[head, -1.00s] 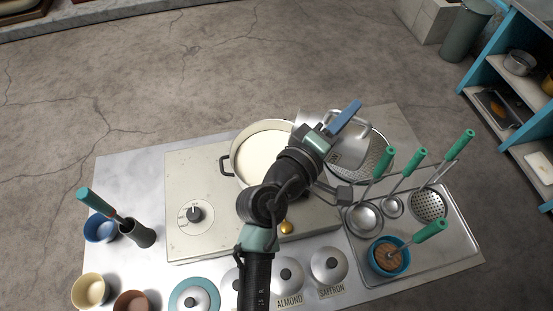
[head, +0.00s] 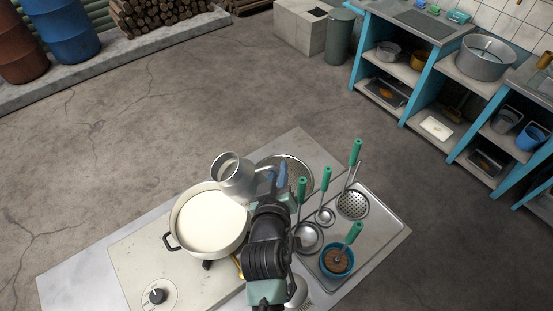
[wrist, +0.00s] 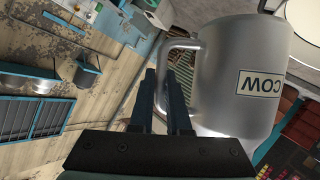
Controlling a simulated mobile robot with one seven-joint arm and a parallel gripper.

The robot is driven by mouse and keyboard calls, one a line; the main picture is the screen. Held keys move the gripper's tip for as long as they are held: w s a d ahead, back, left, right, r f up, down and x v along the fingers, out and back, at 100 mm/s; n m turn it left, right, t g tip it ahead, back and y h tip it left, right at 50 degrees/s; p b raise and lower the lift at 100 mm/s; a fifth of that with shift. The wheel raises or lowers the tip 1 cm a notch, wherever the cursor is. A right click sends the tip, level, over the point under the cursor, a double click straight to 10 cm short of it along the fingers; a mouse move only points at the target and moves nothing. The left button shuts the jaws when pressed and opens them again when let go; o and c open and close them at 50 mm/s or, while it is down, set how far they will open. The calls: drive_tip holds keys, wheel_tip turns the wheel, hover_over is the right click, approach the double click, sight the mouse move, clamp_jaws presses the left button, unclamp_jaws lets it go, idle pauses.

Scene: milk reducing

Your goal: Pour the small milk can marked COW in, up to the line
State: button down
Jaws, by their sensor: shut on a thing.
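The small metal milk can (head: 232,175) is at the far right rim of the big pot (head: 183,245) in the head view, its open mouth showing. In the wrist view the can (wrist: 225,75) fills the right side, with its COW label (wrist: 263,84) upside down. My gripper (head: 279,176) is shut on the can's handle (wrist: 180,44), and its fingers (wrist: 166,85) reach that handle in the wrist view. The pot holds a wide white pool of milk (head: 208,222). I cannot make out a line inside it, and no stream of milk is visible.
The pot stands on a stove plate with a knob (head: 156,296). To the right, a metal tray (head: 385,225) holds several green-handled ladles and a blue bowl (head: 337,262). A round strainer or lid (head: 295,169) lies behind my gripper. Open floor surrounds the table.

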drive_tip(key=shift+a+m+y, duration=0.2)
drive_tip(key=shift+m+y, duration=0.2)
drive_tip(key=shift+m, duration=0.1)
drive_tip(key=f, duration=0.1)
drive_tip(key=a+f+m+y+b, duration=0.1)
drive_tip(key=f+m, duration=0.1)
drive_tip(key=shift+a+f, duration=0.3)
drive_tip(key=shift+f, duration=0.1)
drive_tip(key=shift+a+r+m+y+p, duration=0.2)
drive_tip(key=shift+r+m+y+p, duration=0.15)
drive_tip(key=shift+r+p, duration=0.65)
drive_tip(key=shift+r, duration=0.6)
drive_tip(key=shift+f, duration=0.1)
